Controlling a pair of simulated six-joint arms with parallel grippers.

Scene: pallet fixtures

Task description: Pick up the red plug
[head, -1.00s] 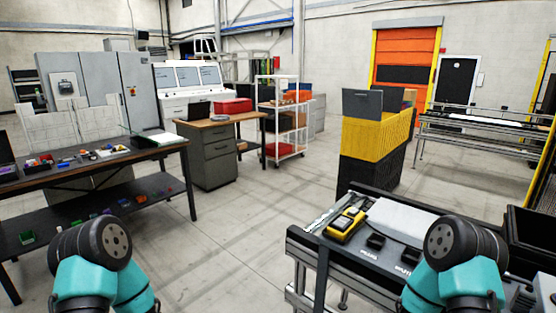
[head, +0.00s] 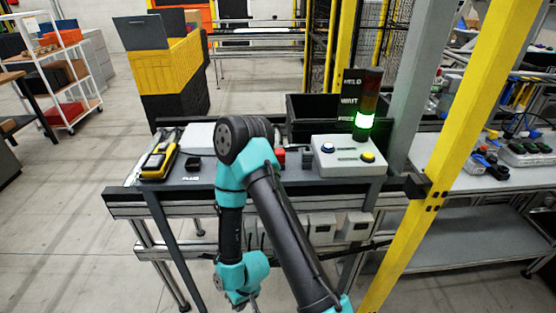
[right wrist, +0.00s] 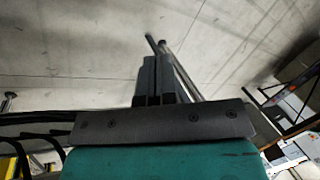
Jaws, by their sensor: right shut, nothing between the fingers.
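A small red object (head: 280,157), which may be the red plug, sits on the dark bench (head: 205,181) just right of my right arm's elbow. It is partly hidden by the arm, so I cannot tell its full shape. My right gripper (head: 250,302) hangs low in front of the bench at the bottom of the head view, apart from the red object. In the right wrist view its fingers (right wrist: 155,80) are shut together and empty, with grey floor beyond. My left gripper is not in view.
A white button box (head: 348,157) and a green-lit signal tower (head: 366,105) stand on the bench's right. A yellow handheld device (head: 159,160) lies at its left. A yellow post (head: 425,170) rises on the right.

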